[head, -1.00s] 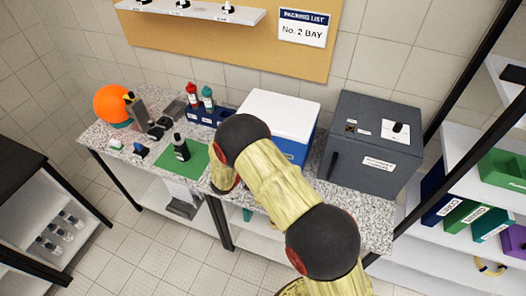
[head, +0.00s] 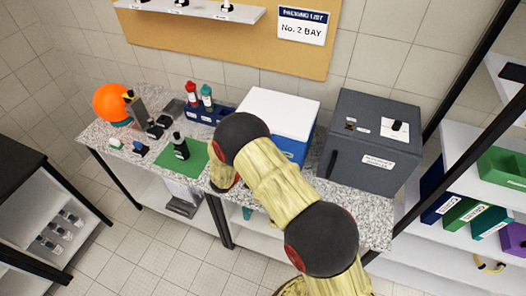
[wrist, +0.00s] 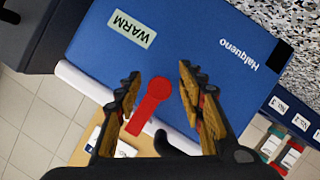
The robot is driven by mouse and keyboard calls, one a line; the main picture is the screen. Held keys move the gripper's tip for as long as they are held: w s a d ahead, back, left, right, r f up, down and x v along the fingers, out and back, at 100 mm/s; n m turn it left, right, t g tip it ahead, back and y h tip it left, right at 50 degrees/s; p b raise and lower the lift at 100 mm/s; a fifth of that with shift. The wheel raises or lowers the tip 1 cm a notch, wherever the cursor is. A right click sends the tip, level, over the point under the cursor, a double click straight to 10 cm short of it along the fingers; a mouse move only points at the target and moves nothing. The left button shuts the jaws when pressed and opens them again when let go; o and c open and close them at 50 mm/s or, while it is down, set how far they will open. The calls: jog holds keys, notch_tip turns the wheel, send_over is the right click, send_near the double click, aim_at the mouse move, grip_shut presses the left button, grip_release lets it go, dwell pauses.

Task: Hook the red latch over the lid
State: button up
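The blue box (head: 293,150) with its white lid (head: 280,112) stands on the granite bench in the head view, partly behind my arm. In the wrist view its blue wall (wrist: 200,45) fills much of the picture, with a "WARM" label, and the white lid edge (wrist: 85,83) runs along its lower left side. The red latch (wrist: 150,103) lies against the wall, its round end on the blue and its straight end pointing down-left towards the lid edge. My gripper (wrist: 160,71) is open, one finger on each side of the latch. The head view hides it behind my arm.
A dark grey cabinet (head: 372,140) stands right of the box. To the left are a bottle rack (head: 207,114), a green mat (head: 182,163) with a dark bottle (head: 180,146) and an orange ball (head: 111,102). A shelf unit (head: 461,182) stands at the right.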

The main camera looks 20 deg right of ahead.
jog(key=shift+a, duration=0.1)
jog(key=v, duration=1.2)
